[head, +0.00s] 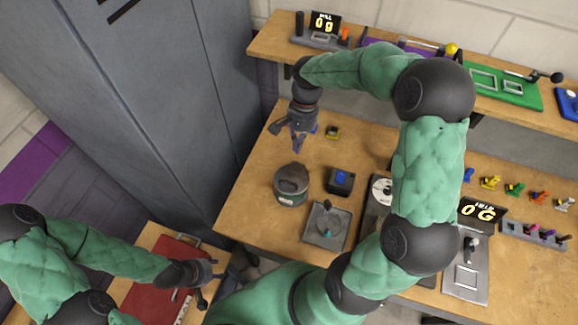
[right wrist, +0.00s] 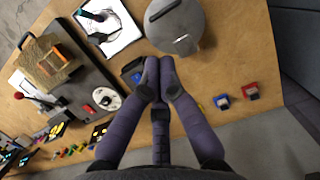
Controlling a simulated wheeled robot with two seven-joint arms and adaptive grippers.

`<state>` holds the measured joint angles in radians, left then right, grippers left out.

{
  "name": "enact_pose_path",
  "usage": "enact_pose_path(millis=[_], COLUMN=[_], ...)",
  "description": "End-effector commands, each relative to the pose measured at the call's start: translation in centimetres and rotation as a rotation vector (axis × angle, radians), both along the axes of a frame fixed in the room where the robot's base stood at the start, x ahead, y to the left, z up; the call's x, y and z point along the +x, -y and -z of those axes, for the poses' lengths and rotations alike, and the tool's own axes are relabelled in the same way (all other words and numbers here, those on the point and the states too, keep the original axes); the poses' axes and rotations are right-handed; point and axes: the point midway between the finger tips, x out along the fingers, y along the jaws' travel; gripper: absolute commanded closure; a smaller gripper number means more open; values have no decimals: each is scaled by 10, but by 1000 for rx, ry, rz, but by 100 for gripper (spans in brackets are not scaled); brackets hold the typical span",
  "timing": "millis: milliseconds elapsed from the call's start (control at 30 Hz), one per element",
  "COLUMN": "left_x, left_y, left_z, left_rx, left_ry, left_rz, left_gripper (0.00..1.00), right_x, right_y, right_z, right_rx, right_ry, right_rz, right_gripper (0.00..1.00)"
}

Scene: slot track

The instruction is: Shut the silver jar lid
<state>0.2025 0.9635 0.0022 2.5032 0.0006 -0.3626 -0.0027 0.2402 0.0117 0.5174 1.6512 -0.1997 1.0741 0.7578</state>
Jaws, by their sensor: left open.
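The silver jar (head: 291,194) stands on the wooden table, left of centre in the head view. Its round grey lid (head: 294,174) is seen at its top; I cannot tell how firmly it is seated. The lid also shows as a grey disc with a dark bar in the right wrist view (right wrist: 183,28). My right gripper (head: 298,142) is above the table behind the jar, apart from it. Its purple fingers (right wrist: 159,66) come together at the tips with nothing seen between them. My left gripper (head: 208,281) is open, low at the left near a red book-like object.
A dark box with a blue top (head: 341,180) and a grey square tray (head: 327,225) stand beside the jar. A shelf (head: 275,45) runs along the back. A tall grey cabinet (head: 150,80) stands left.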

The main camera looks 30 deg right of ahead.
Motion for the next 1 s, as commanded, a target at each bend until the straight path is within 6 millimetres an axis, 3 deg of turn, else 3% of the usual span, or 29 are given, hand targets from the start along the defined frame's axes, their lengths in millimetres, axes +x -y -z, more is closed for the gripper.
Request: enact_pose_path(millis=[267,800,1000], left_x=[-1,0,0], left_y=[0,0,0], left_z=[1,4,4], left_rx=[0,0,0], left_ry=[-1,-1,-1], left_rz=[0,0,0], left_gripper=[50,50,50], right_x=[-4,-18,-20], right_y=[-4,-23,-27], right_z=[26,117,133], right_rx=[7,6,6], right_ry=[-4,-4,-1], right_rz=[0,-1,0], right_gripper=[100,100,100])
